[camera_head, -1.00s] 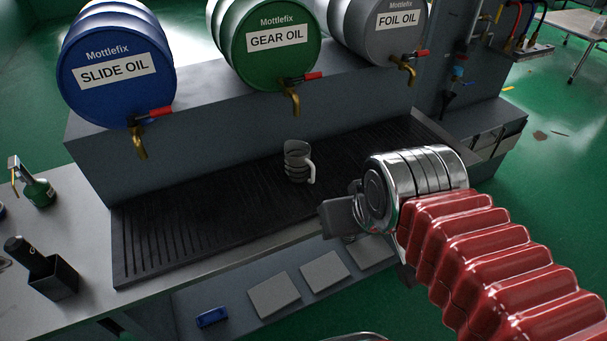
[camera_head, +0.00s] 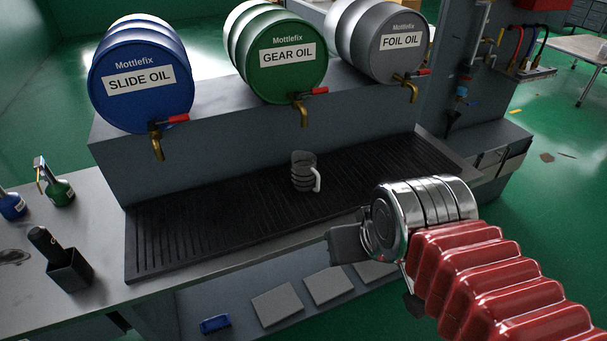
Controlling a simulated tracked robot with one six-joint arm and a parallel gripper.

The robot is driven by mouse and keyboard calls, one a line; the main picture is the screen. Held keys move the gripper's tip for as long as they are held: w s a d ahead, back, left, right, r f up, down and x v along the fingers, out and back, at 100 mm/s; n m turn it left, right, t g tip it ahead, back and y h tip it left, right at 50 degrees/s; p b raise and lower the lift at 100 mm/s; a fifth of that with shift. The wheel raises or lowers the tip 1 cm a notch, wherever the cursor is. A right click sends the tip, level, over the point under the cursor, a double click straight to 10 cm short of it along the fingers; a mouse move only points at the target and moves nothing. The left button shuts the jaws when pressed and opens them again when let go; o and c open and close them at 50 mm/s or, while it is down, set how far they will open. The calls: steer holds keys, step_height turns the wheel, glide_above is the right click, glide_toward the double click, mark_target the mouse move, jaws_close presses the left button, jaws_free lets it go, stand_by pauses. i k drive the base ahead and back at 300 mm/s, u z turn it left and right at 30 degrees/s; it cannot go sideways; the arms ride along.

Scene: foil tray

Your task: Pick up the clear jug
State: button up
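The clear jug (camera_head: 303,172) stands upright on the black ribbed drip tray (camera_head: 190,235), below the gear oil drum's tap. Its pale handle faces right. My gripper (camera_head: 345,243) is to the right of the jug and nearer to me, apart from it, over the tray's front edge. One dark finger shows on its left side; the rest is hidden behind the metal wrist, so I cannot see whether it is open or shut. Nothing shows in it.
A blue slide oil drum (camera_head: 140,80), a green gear oil drum (camera_head: 280,55) and a grey foil oil drum (camera_head: 378,40) lie on a ledge, taps over the tray. A black holder (camera_head: 68,272) and oil cans (camera_head: 58,190) stand at left. The tray around the jug is clear.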

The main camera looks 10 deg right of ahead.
mark_target(305, 177)
steer(key=u, duration=1.05)
steer(key=i, duration=0.4)
steer(key=u, duration=0.4)
